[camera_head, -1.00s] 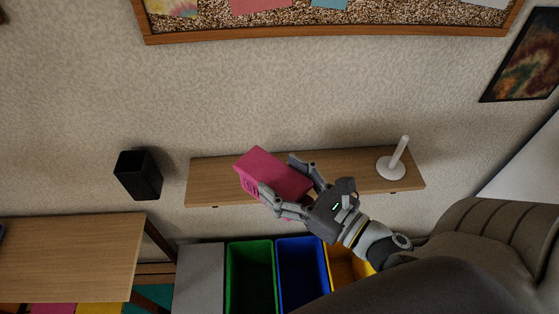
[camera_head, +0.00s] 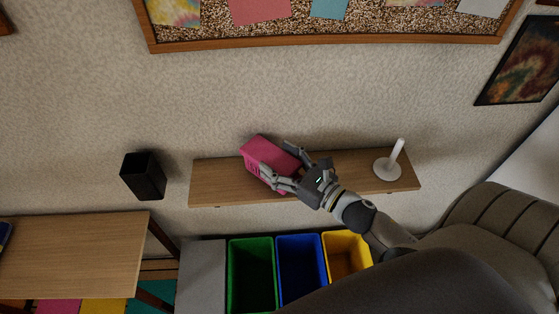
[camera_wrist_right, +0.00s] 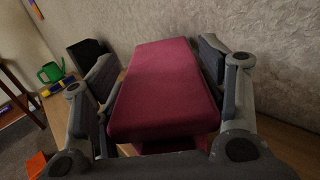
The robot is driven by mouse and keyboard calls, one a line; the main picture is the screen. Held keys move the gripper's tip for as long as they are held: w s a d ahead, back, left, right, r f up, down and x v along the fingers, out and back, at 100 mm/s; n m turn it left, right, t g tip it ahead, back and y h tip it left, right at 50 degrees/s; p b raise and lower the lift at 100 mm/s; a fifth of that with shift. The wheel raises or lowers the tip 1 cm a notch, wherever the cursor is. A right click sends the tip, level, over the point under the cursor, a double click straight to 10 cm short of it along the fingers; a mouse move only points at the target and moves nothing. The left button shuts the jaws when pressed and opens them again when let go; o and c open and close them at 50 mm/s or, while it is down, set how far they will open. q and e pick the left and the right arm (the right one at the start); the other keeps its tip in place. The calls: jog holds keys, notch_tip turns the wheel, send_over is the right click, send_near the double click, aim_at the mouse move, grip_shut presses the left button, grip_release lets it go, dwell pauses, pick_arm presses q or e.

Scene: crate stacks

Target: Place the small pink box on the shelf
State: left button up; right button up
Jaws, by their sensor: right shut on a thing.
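The small pink box (camera_head: 267,160) shows in the head view at the wooden shelf (camera_head: 219,184) on the wall. My right gripper (camera_head: 287,166) is shut on the box, with one finger on each side. The box overlaps the middle-left of the shelf; whether it touches the shelf top is hard to tell. In the right wrist view the pink box (camera_wrist_right: 165,85) fills the middle between the fingers (camera_wrist_right: 160,95), with the wall close beside it. My left gripper is not in view.
A white stand (camera_head: 388,169) occupies the shelf's right end. The shelf's left end is bare. A black container (camera_head: 144,177) is on the wall to the left. Below are a green bin (camera_head: 236,270), a blue bin (camera_head: 300,243) and a yellow bin (camera_head: 347,239). A wooden table (camera_head: 75,255) stands lower left.

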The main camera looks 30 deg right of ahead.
jog(key=shift+w+f, duration=0.15)
jog(key=shift+w, duration=0.05)
jog(key=o, duration=1.3)
jog(key=shift+f, duration=0.1)
jog(key=shift+o, duration=0.2)
jog(key=shift+s, duration=0.1)
jog(key=shift+s+d+f, duration=0.15)
jog(key=shift+s+d, duration=0.05)
jog(key=shift+s, duration=0.35)
jog(key=b+v, duration=0.3)
jog(key=v, duration=0.7)
jog(key=shift+s+d, duration=0.2)
jog(key=shift+s, duration=0.1)
